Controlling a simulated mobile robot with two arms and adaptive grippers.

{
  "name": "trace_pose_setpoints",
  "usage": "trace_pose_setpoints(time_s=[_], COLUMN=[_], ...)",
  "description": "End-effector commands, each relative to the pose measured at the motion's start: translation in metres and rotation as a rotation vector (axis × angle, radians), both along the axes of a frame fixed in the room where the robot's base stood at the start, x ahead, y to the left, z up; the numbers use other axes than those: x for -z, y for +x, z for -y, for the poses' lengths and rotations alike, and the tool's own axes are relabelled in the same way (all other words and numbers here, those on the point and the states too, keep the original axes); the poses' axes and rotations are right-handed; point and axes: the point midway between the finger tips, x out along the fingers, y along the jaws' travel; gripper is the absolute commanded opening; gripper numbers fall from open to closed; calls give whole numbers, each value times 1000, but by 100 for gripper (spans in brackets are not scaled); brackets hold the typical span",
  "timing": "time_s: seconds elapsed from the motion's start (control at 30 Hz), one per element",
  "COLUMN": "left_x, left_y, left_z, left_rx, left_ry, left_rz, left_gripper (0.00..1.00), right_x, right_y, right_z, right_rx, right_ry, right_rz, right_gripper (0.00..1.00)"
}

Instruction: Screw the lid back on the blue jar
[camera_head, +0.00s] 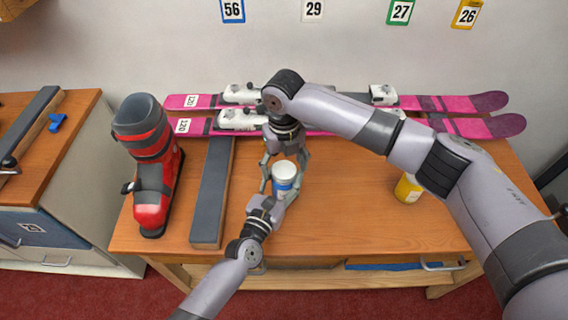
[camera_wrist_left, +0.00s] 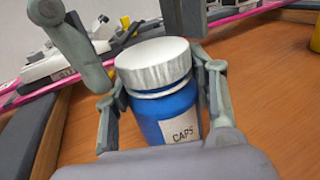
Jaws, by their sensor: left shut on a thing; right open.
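The blue jar (camera_head: 284,187) stands upright on the bench, with a label reading CAPS in the left wrist view (camera_wrist_left: 165,118). The white lid (camera_head: 285,171) sits on top of its mouth; in the left wrist view the lid (camera_wrist_left: 153,62) shows a narrow pale band beneath its rim. I cannot tell how tight it is. My left gripper (camera_head: 281,190) is shut on the jar's body, one finger on each side. My right gripper (camera_head: 286,160) points down from above and behind, open, its fingers spread at either side of the lid, without a visible grip.
A red ski boot (camera_head: 152,170) and a long dark-topped bar (camera_head: 211,190) stand left of the jar. Pink skis (camera_head: 455,103) with bindings lie along the back. A yellow container (camera_head: 408,188) stands at the right. The bench front right (camera_head: 350,235) is clear.

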Motion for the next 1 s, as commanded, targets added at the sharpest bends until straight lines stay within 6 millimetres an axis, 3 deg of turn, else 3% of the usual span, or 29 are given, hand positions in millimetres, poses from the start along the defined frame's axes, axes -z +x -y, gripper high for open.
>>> trace_pose_setpoints(time_s=[0.33, 0.7, 0.93, 1.0], left_x=[-1, -1, -1, -1], left_y=[0, 0, 0, 0], left_z=[0, 0, 0, 0], left_rx=[0, 0, 0, 0], left_ry=[0, 0, 0, 0], left_rz=[1, 1, 1, 1], left_gripper=[0, 0, 0, 0], right_x=[-3, -44, -45, -45], right_y=[0, 0, 0, 0], right_z=[0, 0, 0, 0], right_rx=[0, -1, 0, 0], right_ry=[0, 1, 0, 0], right_rz=[1, 2, 0, 0], right_gripper=[71, 71, 71, 76])
